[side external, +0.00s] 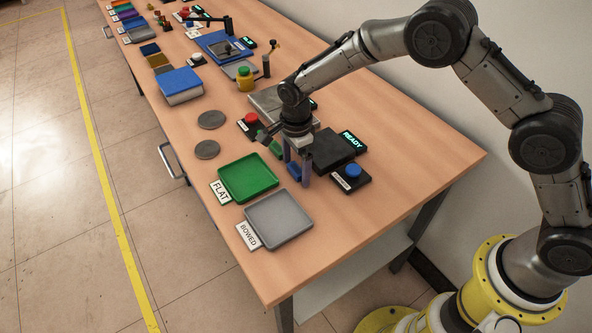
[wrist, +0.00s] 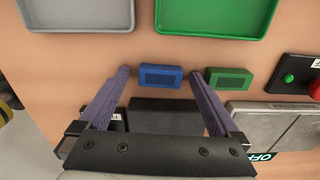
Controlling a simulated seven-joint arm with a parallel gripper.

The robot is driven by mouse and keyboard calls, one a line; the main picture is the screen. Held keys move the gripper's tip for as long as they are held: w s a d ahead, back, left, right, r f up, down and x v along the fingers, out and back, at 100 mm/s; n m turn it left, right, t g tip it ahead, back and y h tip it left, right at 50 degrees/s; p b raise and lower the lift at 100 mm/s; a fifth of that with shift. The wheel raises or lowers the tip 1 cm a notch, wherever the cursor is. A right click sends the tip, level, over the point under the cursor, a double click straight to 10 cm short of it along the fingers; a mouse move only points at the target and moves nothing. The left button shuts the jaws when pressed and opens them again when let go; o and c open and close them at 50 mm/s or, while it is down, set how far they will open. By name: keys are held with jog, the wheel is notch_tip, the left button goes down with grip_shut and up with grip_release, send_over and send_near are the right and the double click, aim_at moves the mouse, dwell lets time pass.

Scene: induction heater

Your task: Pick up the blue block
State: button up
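The blue block (wrist: 160,76) lies on the wooden table, between the two spread fingers of my gripper (wrist: 162,78) in the wrist view. Gaps show on both sides of the block, so the fingers do not grip it. In the side external view, my gripper (side external: 298,176) points down over the blue block (side external: 295,171), which is partly hidden by a finger. A green block (wrist: 229,78) lies just right of the right finger in the wrist view; it also shows in the side external view (side external: 277,148).
A green tray (side external: 248,177) marked FLAT and a grey tray (side external: 279,219) marked BOWED lie in front of the blocks. A dark box (side external: 333,150) with a READY display and a blue button (side external: 353,170) stand close by. A red button (side external: 251,118) is beyond the green block.

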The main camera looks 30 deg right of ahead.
grip_shut()
jog(key=shift+r, duration=0.15)
